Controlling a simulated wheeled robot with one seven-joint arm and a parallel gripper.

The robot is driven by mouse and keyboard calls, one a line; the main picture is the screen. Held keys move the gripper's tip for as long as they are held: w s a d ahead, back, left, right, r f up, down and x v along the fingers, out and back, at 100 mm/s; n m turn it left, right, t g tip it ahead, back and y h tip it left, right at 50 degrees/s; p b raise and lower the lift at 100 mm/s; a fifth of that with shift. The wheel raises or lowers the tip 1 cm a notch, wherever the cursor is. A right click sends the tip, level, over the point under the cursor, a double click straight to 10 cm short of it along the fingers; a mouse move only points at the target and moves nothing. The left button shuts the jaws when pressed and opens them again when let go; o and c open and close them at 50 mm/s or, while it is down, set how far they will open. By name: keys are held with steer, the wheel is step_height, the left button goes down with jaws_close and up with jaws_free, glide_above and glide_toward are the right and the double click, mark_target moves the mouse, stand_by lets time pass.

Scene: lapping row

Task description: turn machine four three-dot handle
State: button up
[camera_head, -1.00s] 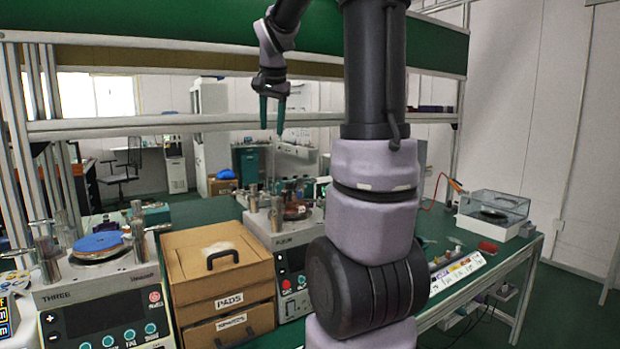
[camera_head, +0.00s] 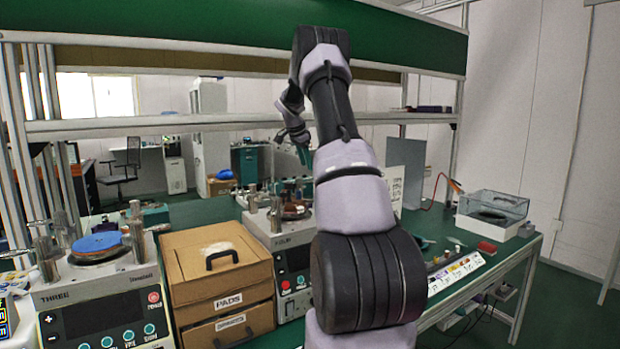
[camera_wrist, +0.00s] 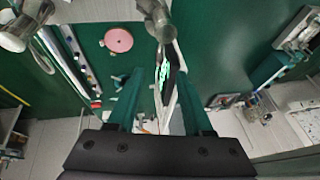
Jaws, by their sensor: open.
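Machine four (camera_head: 291,262) stands right of the cardboard drawers in the head view, partly hidden by my arm. Its top carries a brownish round plate (camera_head: 292,212) and several upright metal posts (camera_head: 276,214). I cannot make out dots on any of them. My gripper (camera_head: 304,158) is behind and above the machine in the head view, its teal fingers pointing down. In the wrist view my gripper (camera_wrist: 160,80) is open, with nothing visibly held. Metal knob-like parts (camera_wrist: 155,18) show at the top of that view, apart from the fingertips; their dots cannot be read.
Machine three (camera_head: 100,300) with a blue disc stands at left. Cardboard drawers (camera_head: 215,262) marked PADS stand between the machines. A shelf (camera_head: 200,124) crosses behind the bench. A clear case (camera_head: 492,212) sits at the right end. A pink disc (camera_wrist: 118,39) shows in the wrist view.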

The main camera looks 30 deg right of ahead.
mark_target(307, 182)
steer(key=x, duration=0.7)
jaws_close()
stand_by(1.3)
